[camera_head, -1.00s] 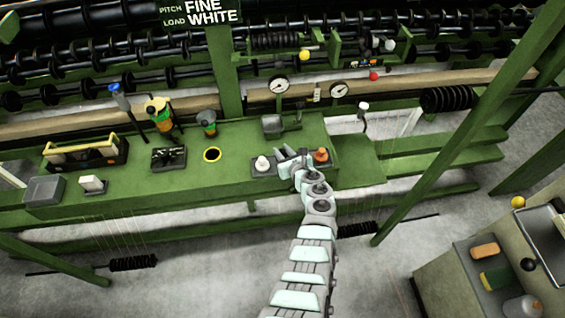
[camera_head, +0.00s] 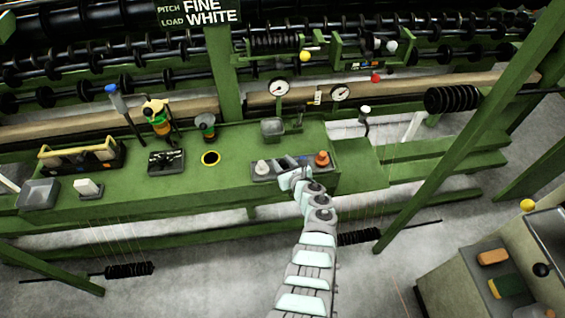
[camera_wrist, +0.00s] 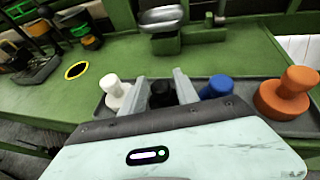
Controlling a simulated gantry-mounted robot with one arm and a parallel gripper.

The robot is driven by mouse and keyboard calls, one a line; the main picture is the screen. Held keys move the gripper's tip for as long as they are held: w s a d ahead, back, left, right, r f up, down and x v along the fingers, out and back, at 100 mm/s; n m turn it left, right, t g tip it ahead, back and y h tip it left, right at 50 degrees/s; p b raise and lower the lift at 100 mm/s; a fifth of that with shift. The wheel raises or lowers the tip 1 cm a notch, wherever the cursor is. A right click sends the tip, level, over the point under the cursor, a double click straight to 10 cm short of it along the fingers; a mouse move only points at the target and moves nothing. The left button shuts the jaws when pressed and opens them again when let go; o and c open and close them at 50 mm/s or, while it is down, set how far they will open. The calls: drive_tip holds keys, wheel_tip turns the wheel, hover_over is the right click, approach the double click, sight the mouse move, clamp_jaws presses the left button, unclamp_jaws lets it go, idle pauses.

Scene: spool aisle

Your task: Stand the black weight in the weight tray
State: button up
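The black weight (camera_wrist: 162,95) stands in the grey weight tray between my gripper's two fingers in the wrist view. Its lower part is hidden behind my gripper. My gripper (camera_wrist: 160,80) has its fingers apart, one on each side of the black weight; it also shows over the tray in the head view (camera_head: 292,165). The weight tray (camera_wrist: 245,112) also holds a white weight (camera_wrist: 116,95) to the left, and a blue weight (camera_wrist: 217,87) and an orange weight (camera_wrist: 288,95) to the right.
A metal pan (camera_wrist: 163,18) on a green stand is just behind the tray. A black hole with a yellow rim (camera_head: 211,158) lies to the left on the green bench (camera_head: 235,142). Two dials (camera_head: 279,87) stand behind. The bench between hole and tray is clear.

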drive_tip(key=shift+o, duration=0.8)
